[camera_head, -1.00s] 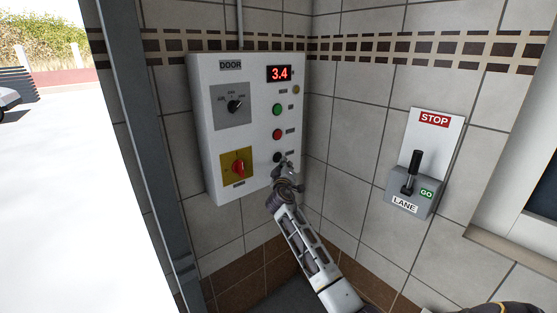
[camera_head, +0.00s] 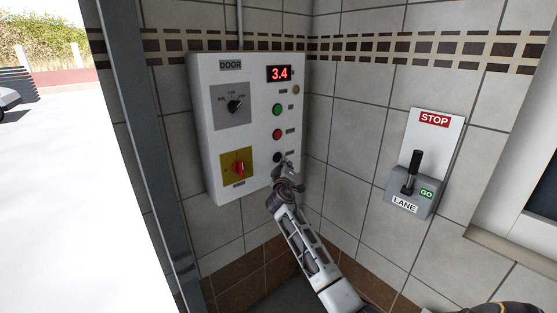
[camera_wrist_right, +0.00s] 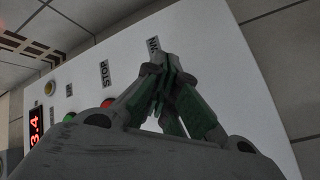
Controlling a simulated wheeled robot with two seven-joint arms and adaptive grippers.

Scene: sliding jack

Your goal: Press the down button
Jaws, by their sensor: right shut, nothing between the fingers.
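The white door control box (camera_head: 205,130) hangs on the tiled wall. Its right column has a green button (camera_head: 277,109), a red button (camera_head: 277,134) and, lowest, a black button (camera_head: 278,157). My right gripper (camera_head: 287,164) is shut and empty, its tips at the lower right of the black button in the head view. In the right wrist view the shut fingertips (camera_wrist_right: 162,52) lie beside a label (camera_wrist_right: 153,44) ending in "WN"; the black button cannot be made out there. Whether the tips touch the button I cannot tell. My left gripper is not in view.
The box has a red display (camera_head: 279,73) reading 3.4, a black selector knob (camera_head: 235,106) and a red rotary switch (camera_head: 239,168). A lane lever unit (camera_head: 407,195) is on the right wall. A metal post (camera_head: 150,160) stands at left.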

